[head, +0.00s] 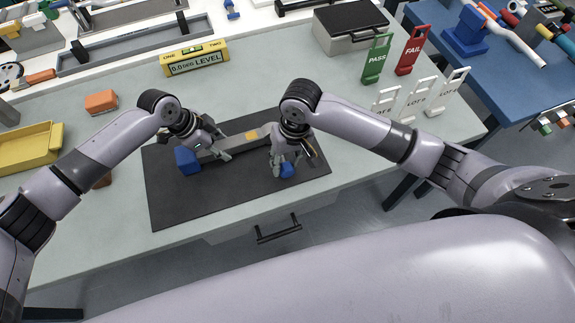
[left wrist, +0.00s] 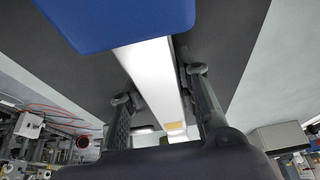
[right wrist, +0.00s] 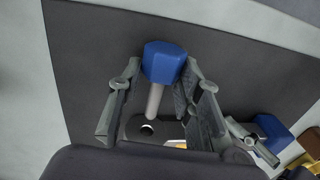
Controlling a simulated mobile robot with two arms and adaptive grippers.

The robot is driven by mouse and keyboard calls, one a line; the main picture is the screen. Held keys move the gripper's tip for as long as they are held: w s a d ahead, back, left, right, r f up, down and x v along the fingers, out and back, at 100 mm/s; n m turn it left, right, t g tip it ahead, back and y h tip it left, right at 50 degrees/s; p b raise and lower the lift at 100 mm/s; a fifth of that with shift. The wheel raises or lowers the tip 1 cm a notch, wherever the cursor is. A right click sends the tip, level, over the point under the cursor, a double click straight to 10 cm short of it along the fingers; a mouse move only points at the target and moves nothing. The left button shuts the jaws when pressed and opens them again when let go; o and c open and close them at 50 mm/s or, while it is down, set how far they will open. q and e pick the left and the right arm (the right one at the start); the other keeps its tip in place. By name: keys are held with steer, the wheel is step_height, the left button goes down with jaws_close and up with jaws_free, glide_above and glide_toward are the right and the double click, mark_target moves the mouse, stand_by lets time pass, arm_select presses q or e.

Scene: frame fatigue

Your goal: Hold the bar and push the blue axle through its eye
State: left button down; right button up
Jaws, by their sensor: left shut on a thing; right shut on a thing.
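The grey bar (head: 234,146) lies over the dark mat, with a blue block (head: 187,160) at its left end and a yellow patch on top. My left gripper (head: 213,153) is shut on the bar near that block; in the left wrist view its fingers flank the bar (left wrist: 152,75). My right gripper (head: 284,168) is shut on the blue axle (head: 288,170) at the bar's right end. In the right wrist view the axle's blue head (right wrist: 163,62) is between the fingers. Its silver shaft points at the bar's eye (right wrist: 147,129); I cannot tell whether its tip is inside.
The dark mat (head: 180,205) lies on the pale bench, clear in front. Green PASS, red FAIL and white lot tags (head: 418,97) stand at the right. A yellow tray (head: 28,148) is at the left.

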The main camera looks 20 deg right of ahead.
steer(key=shift+w+a, duration=0.1)
steer(key=shift+w, duration=1.6)
steer(key=shift+w+r, duration=0.1)
steer(key=shift+w, duration=1.45)
stand_by(0.4)
steer(key=shift+s, duration=2.35)
steer(key=shift+s, duration=2.15)
steer(key=shift+w, duration=0.2)
steer(key=shift+w, duration=2.7)
steer(key=shift+w, duration=0.6)
